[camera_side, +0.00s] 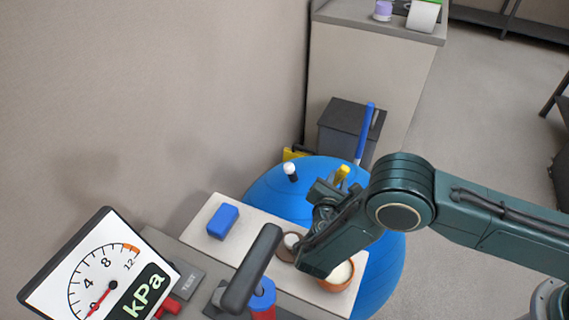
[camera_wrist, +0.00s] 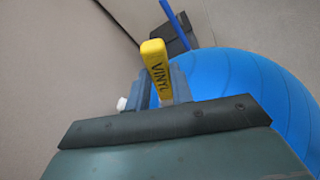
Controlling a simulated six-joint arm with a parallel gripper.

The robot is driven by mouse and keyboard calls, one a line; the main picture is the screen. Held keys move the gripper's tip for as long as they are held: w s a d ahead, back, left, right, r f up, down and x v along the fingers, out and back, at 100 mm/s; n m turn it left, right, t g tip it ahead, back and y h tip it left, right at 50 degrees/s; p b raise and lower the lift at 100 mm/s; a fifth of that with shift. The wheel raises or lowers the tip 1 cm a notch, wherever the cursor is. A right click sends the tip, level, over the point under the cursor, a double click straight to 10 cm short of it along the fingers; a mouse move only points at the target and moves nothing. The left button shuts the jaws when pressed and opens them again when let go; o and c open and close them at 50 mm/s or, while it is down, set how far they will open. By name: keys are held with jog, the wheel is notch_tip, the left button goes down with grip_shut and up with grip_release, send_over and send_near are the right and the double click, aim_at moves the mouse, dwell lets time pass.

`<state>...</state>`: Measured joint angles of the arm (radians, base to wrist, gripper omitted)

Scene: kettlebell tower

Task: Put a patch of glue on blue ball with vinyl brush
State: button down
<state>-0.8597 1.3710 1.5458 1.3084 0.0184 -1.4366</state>
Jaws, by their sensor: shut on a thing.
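The blue ball (camera_side: 275,190) is large and sits behind the pale board; it also fills the right of the wrist view (camera_wrist: 245,85). My gripper (camera_side: 328,190) is shut on the vinyl brush, whose yellow handle (camera_side: 342,173) sticks up from the jaws. In the wrist view the handle (camera_wrist: 157,68) reads "VINYL" and stands between the jaws (camera_wrist: 158,95). The brush's bristles are hidden by my gripper. An orange-brown bowl (camera_side: 338,286) with white contents, perhaps glue, stands on the board below my gripper, partly covered by it. No glue patch shows on the visible part of the ball.
The pale board (camera_side: 197,228) carries a blue block (camera_side: 223,222) and a small round container (camera_side: 291,241). A black-and-white piece (camera_side: 290,171) shows against the ball. A kPa gauge (camera_side: 100,280) and a dark handle (camera_side: 252,268) stand in front. A dark bin (camera_side: 349,125) stands behind.

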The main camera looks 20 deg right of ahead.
notch_tip(320, 180, up, 8)
dwell(0.5)
jog(key=shift+w+d+f, duration=0.1)
dwell(0.4)
jog(key=w+d+r, duration=0.3)
jog(key=w+r, duration=0.1)
jog(key=w, duration=0.2)
jog(key=shift+w+d, duration=0.15)
jog(key=shift+w, duration=0.1)
jog(key=shift+f, duration=0.1)
jog(key=shift+f, duration=2.45)
jog(key=shift+r, duration=0.5)
jog(key=shift+f, duration=0.1)
